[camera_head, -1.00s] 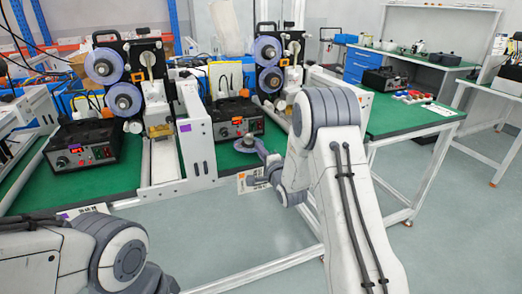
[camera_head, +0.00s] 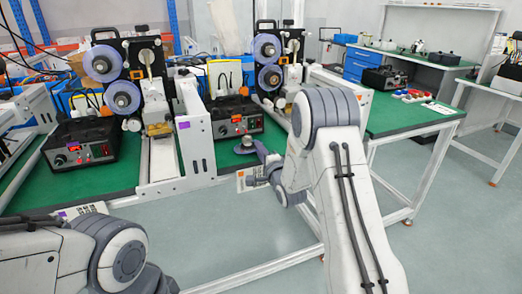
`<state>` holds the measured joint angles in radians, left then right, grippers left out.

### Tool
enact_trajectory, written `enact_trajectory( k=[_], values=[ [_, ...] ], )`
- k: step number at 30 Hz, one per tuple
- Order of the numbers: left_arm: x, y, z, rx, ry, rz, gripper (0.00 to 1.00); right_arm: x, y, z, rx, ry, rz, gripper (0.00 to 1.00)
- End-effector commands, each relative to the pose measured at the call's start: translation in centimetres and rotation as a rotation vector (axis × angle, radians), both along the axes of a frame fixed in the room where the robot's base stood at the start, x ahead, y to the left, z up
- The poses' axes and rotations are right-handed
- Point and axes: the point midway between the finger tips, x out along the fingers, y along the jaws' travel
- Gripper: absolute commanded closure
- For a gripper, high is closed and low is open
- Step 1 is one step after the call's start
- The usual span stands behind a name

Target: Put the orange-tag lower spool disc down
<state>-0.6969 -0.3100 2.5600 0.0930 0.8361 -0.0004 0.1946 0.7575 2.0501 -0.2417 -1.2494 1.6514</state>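The right-hand machine carries an upper spool disc (camera_head: 267,47) and a lower spool disc (camera_head: 270,78), both pale violet and upright. A small round grey disc-like piece (camera_head: 245,147) is low over the green bench front, below the black control box. My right gripper (camera_head: 261,153) is at the right side of this piece, mostly hidden behind my forearm. I cannot tell whether its fingers are open or touch the piece. An orange tag (camera_head: 239,186) is on the white label at the bench's front edge. My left arm shows at lower left; its gripper is out of view.
The left machine has two violet discs (camera_head: 123,98) and a black control box (camera_head: 82,143). A white frame with a purple tag (camera_head: 195,140) stands between the stations. A second black control box (camera_head: 236,116) is behind my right gripper.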

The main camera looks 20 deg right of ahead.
Motion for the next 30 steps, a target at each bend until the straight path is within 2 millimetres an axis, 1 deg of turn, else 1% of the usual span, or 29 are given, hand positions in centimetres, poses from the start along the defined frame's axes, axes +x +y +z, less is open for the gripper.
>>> enact_trajectory(
  k=[1,2,5,7,8,9,18,21,25,30],
  values=[
    [0.0,0.0,0.0,0.0,0.0,0.0,0.24,-0.1,0.1,-0.6,0.002,0.016,0.001,0.66],
    [0.0,0.0,0.1,0.0,0.0,0.0,0.24,-0.1,0.1,-0.5,0.002,0.017,0.001,0.66],
    [0.0,0.0,0.9,0.0,0.0,0.0,0.24,-0.1,0.1,0.3,0.002,0.017,0.001,0.66],
    [0.0,0.0,1.8,0.0,0.0,0.0,0.24,-0.1,0.1,1.2,0.002,0.017,0.001,0.66],
    [0.0,0.0,1.2,-0.001,-0.001,0.0,0.24,-0.9,0.0,0.6,0.002,0.02,0.0,0.66],
    [0.0,0.0,1.0,0.0,0.0,0.0,0.24,-1.7,0.0,0.5,0.002,0.018,0.001,0.66],
    [0.0,0.0,0.6,0.0,0.0,0.0,0.24,-8.4,-0.3,0.7,0.003,0.012,-0.002,0.66],
    [0.0,0.0,0.5,0.0,0.0,0.0,0.24,-10.1,-0.4,0.8,0.002,0.009,-0.001,0.66],
    [0.0,0.0,0.5,0.0,0.0,0.0,0.24,-11.5,-0.4,0.9,0.001,0.007,-0.001,0.66],
    [0.0,0.0,0.4,0.0,0.0,0.0,0.24,-12.1,-0.4,1.0,0.001,0.005,0.0,0.66]
  ],
)
